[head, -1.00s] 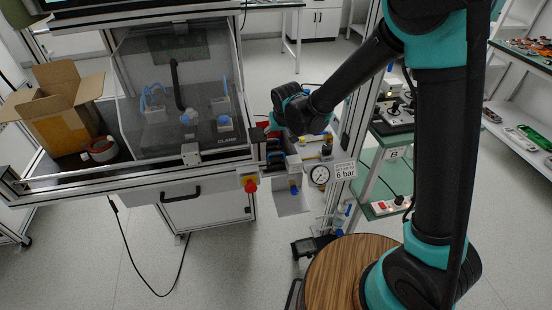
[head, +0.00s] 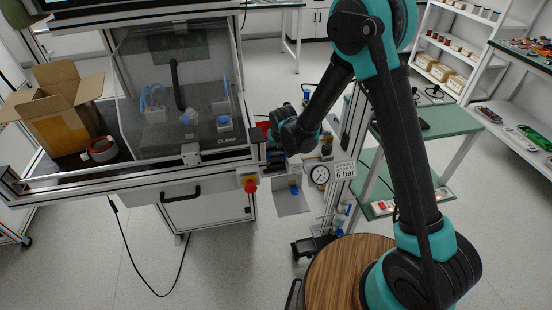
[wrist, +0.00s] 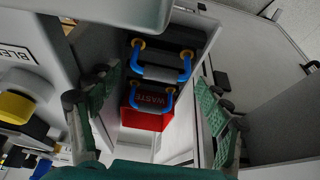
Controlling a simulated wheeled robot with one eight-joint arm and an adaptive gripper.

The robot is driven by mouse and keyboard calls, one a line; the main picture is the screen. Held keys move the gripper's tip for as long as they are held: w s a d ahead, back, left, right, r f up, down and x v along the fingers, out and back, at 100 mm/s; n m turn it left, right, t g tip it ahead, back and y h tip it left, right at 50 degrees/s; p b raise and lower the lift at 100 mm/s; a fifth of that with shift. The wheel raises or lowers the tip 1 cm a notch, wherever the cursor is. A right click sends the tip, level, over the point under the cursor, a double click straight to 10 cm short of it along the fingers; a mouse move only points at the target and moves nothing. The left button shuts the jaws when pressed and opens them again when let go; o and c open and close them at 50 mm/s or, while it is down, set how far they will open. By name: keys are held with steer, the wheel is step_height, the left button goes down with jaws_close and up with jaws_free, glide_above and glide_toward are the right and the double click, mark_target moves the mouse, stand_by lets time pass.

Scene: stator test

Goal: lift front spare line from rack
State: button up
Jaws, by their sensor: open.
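In the wrist view two spare lines hang one beyond the other on a dark rack (wrist: 203,38). Each is a blue loop with brass-coloured ends and a grey middle piece. One line (wrist: 160,73) is higher in the picture; the other (wrist: 126,97) is lower, by a red bin marked WASTE (wrist: 148,121). Which is the front one I cannot tell for sure. My gripper (wrist: 157,78) is open, with green-padded fingers to the left and right of the lines. I see no contact with them. In the head view my wrist hides the rack and lines.
The clamp cabinet (head: 190,100) stands left of my arm, with a red stop button (head: 251,186) at its corner. A pressure gauge (head: 319,174) and 6 bar sign (head: 345,170) are close right of my wrist. A green-topped table (head: 450,123) is further right.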

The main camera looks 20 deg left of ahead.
steer(key=shift+x, duration=0.95)
steer(key=shift+c, duration=0.4)
steer(key=c, duration=0.8)
steer(key=shift+r, duration=0.1)
